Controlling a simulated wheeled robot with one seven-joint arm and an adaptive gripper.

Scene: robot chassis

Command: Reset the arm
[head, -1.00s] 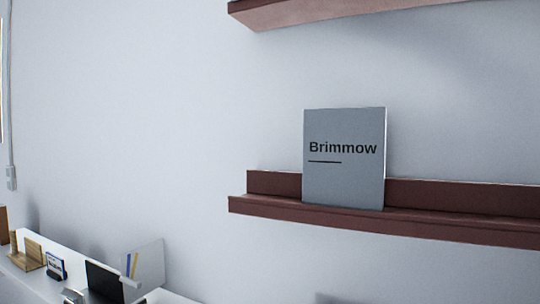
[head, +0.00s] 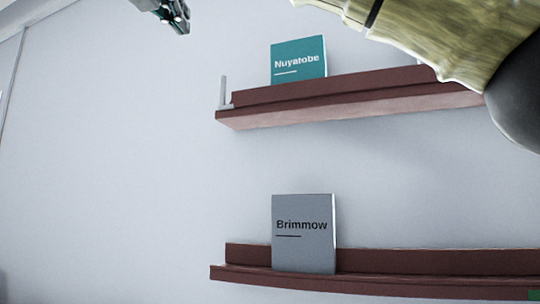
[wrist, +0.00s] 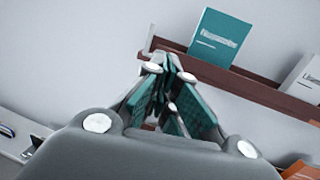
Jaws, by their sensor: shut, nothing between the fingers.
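My gripper (wrist: 170,75) is shut and empty in the wrist view, its fingers close together in front of the wall and the upper shelf. In the head view part of my gripper (head: 176,12) shows at the top edge, left of the upper shelf and apart from it. My arm, in a yellowish sleeve, crosses the upper right of the head view and hides part of the upper shelf.
A teal book, Nuyatobe (head: 298,60), stands on the upper dark red shelf (head: 340,105). It also shows in the wrist view (wrist: 220,38), with a pale book (wrist: 302,78) to its right. A grey book, Brimmow (head: 303,235), stands on the lower shelf (head: 420,262). The wall at left is bare.

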